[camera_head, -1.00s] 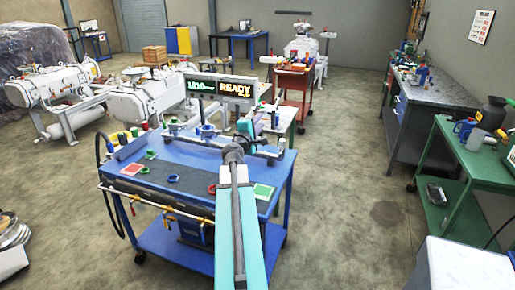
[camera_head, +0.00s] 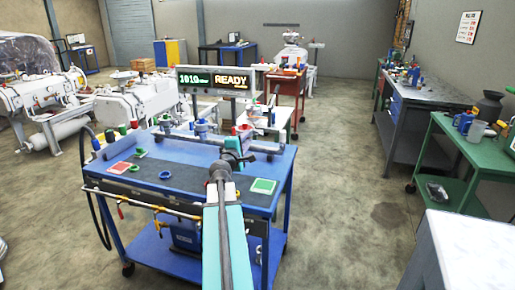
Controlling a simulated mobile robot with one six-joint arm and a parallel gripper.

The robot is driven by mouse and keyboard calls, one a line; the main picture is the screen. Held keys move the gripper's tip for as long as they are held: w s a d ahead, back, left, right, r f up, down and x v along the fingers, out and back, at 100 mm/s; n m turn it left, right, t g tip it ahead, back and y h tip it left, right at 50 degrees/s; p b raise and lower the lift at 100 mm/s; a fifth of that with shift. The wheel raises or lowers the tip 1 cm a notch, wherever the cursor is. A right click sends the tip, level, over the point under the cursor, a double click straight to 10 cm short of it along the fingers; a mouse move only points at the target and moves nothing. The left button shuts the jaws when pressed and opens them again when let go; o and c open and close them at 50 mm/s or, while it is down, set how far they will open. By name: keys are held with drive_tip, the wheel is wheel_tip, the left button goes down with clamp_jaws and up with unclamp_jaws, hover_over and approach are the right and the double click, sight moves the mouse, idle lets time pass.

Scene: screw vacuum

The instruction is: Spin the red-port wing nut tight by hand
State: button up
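The blue workbench (camera_head: 110,181) stands ahead, with a metal pipe assembly (camera_head: 185,140) along its back. My teal arm reaches over the bench, and my gripper (camera_head: 240,150) is at the right part of the pipe. A small red part (camera_head: 234,130) shows just behind it; I cannot tell whether this is the red-port wing nut. The wing nut itself is too small or hidden to make out. The finger gap is not clear, and neither is contact with the pipe.
A blue ring (camera_head: 165,175), a red square (camera_head: 122,168) and a green square (camera_head: 263,186) lie on the bench top. A display (camera_head: 215,80) reading "1010" and "READY" stands behind. A hose hangs at the bench's left. Open floor lies right, before a green table (camera_head: 455,150).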

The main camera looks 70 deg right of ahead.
sight(259, 134)
wheel_tip(259, 134, down, 5)
drive_tip(key=b, duration=0.4)
drive_tip(key=shift+d+f, duration=0.1)
drive_tip(key=shift+f, duration=0.1)
drive_tip(key=shift+d, duration=0.15)
drive_tip(key=w+d+p, duration=0.1)
drive_tip(key=d, duration=1.2)
drive_tip(key=shift+d, duration=0.25)
idle(0.5)
